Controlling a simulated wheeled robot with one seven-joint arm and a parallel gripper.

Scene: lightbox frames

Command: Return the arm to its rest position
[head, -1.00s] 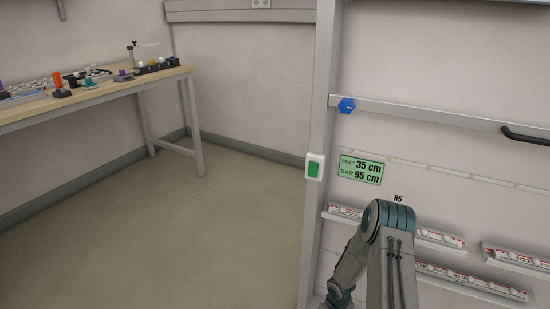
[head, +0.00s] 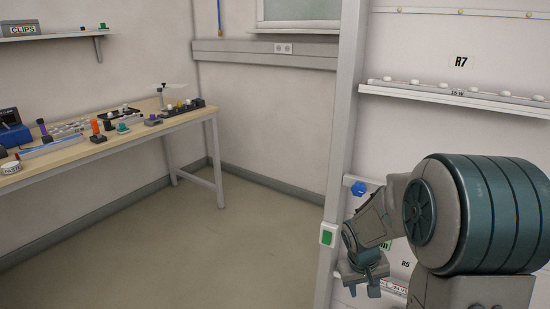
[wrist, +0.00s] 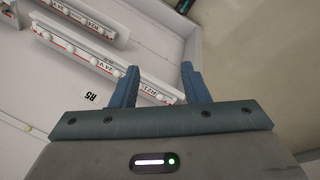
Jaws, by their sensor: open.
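My gripper (head: 362,287) hangs at the lower right of the head view, in front of the white rack panel (head: 400,130), with my arm bent beside it. In the wrist view my gripper (wrist: 160,85) has its two blue-grey fingers apart with nothing between them. Beyond the fingers are the panel and a rail with white knobs (wrist: 95,60), marked with red. A small status light glows on my gripper's body.
A green switch (head: 327,237) and a blue knob (head: 359,188) are on the panel's left side. The floor (head: 190,255) between is clear.

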